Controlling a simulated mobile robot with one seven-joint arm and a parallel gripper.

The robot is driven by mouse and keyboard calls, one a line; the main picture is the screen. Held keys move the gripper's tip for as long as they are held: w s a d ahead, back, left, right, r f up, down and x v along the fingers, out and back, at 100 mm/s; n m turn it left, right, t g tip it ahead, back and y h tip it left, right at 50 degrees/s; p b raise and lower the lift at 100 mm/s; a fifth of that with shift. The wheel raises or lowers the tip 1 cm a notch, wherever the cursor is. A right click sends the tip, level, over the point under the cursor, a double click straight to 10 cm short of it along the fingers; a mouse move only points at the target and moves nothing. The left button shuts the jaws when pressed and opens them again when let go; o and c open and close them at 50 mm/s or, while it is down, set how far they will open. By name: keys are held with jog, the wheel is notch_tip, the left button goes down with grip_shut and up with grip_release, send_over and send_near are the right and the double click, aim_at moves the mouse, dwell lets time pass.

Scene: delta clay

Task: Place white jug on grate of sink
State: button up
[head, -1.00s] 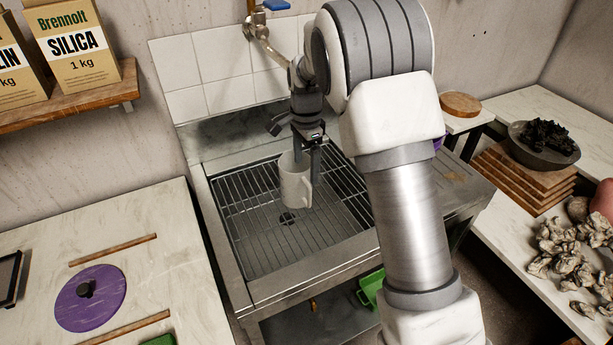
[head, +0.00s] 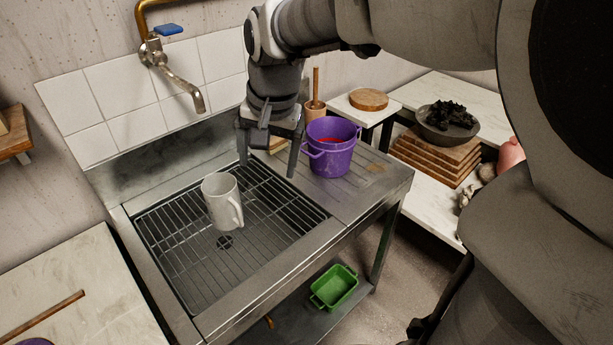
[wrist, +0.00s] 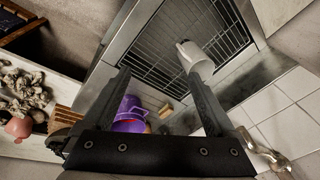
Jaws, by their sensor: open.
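The white jug (head: 221,202) stands upright on the wire grate (head: 180,239) of the metal sink, towards its back half, with its handle to the right. In the wrist view the jug (wrist: 196,62) shows beyond the tip of one finger, with the grate (wrist: 163,58) around it. My gripper (head: 268,168) is open and empty. It hangs above the back right of the sink, to the right of the jug and apart from it. In the wrist view, nothing is between the fingers of my gripper (wrist: 157,78) at close range.
A purple bucket (head: 333,158) stands on the drainboard right of my gripper. The tap (head: 184,80) juts out over the sink's back edge. A green tray (head: 334,287) lies on the shelf below. A side table with boards and a dark bowl (head: 447,128) is at right.

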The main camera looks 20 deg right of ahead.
jog(key=s+d+n+t, duration=0.1)
jog(key=s+n, duration=0.2)
jog(key=s, duration=0.4)
jog(key=s+d+r+n+t, duration=0.1)
jog(key=s+d+n+t, duration=0.1)
jog(key=s, duration=0.6)
jog(key=shift+s+d+n+h, duration=0.15)
jog(key=shift+s+n+h, duration=0.2)
jog(key=shift+n, duration=0.35)
